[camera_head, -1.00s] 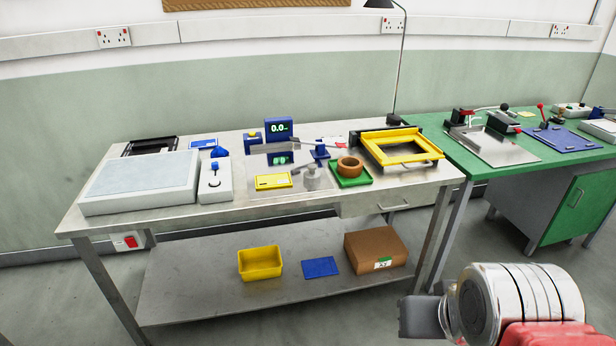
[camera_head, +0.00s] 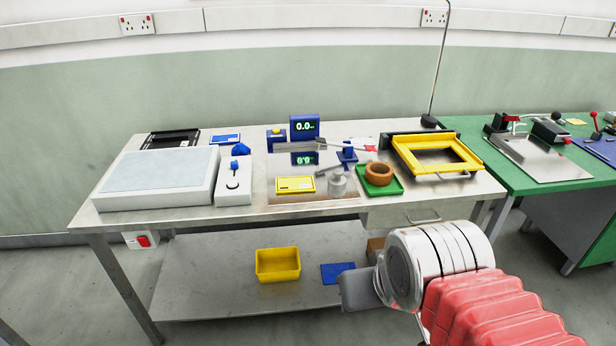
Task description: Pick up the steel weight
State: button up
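The steel weight (camera_head: 338,187) is a small pale metal cylinder with a narrower top. It stands upright on the bench (camera_head: 415,209), near the front edge, between a yellow block and a green tray. My gripper (camera_head: 358,291) is at the lower right, in front of the bench and in the air, well apart from the weight. Only a grey piece at the end of my silver wrist shows, so its fingers cannot be made out.
A blue display (camera_head: 304,127) reads 0.0 behind. A yellow frame (camera_head: 436,154) is farther right. A yellow bin (camera_head: 278,265) sits on the lower shelf.

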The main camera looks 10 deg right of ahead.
aim_at(337, 182)
jog(key=u, duration=0.45)
jog(key=i, duration=1.25)
jog(key=u, duration=0.05)
